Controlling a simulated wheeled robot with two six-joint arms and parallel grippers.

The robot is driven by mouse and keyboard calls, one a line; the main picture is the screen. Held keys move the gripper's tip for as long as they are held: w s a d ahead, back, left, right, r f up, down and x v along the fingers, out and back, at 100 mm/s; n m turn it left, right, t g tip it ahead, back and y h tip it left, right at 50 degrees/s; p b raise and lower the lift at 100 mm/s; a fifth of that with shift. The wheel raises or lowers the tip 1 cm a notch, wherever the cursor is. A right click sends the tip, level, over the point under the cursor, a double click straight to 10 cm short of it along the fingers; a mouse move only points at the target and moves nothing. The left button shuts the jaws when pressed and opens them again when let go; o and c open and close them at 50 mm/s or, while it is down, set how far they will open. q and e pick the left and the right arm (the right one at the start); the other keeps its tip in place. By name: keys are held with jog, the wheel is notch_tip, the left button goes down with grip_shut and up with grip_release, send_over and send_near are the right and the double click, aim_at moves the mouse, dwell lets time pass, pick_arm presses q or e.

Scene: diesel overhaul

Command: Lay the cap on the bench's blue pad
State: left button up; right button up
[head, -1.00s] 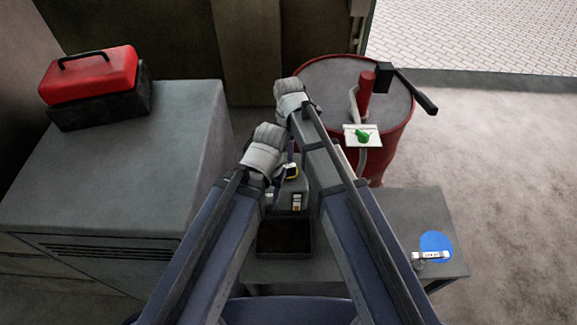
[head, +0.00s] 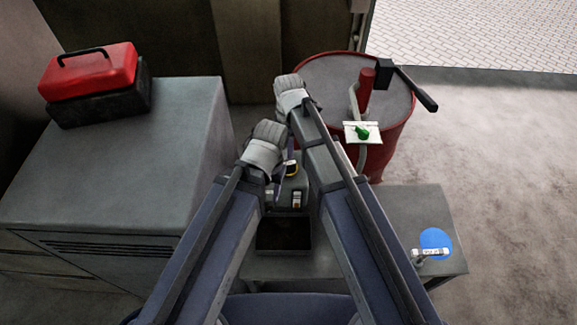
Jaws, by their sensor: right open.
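A small yellow and dark piece (head: 292,169), which may be the cap, shows at the top of a grey container (head: 291,194) between my forearms. I cannot tell whether it is seated or loose. My right gripper (head: 289,160) points down there and is open; its fingertips are mostly hidden by my arm, and I cannot tell whether it touches the piece. My left arm ends just left of it, with its jaws hidden. The round blue pad (head: 436,239) lies at the right end of the grey bench (head: 405,215), with nothing on its far part.
A dark tray (head: 284,236) sits on the bench. A red drum (head: 397,135) with a pump and a green item (head: 362,132) stands behind. A red toolbox (head: 92,72) is on the left cabinet (head: 120,160).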

aim_at(288, 163)
jog(key=shift+c, duration=0.4)
jog(key=shift+n, duration=0.6)
notch_tip(288, 163, down, 8)
jog(key=b, duration=0.8)
jog(key=shift+r, duration=0.1)
jog(key=shift+c, duration=0.2)
grip_shut()
dwell(0.6)
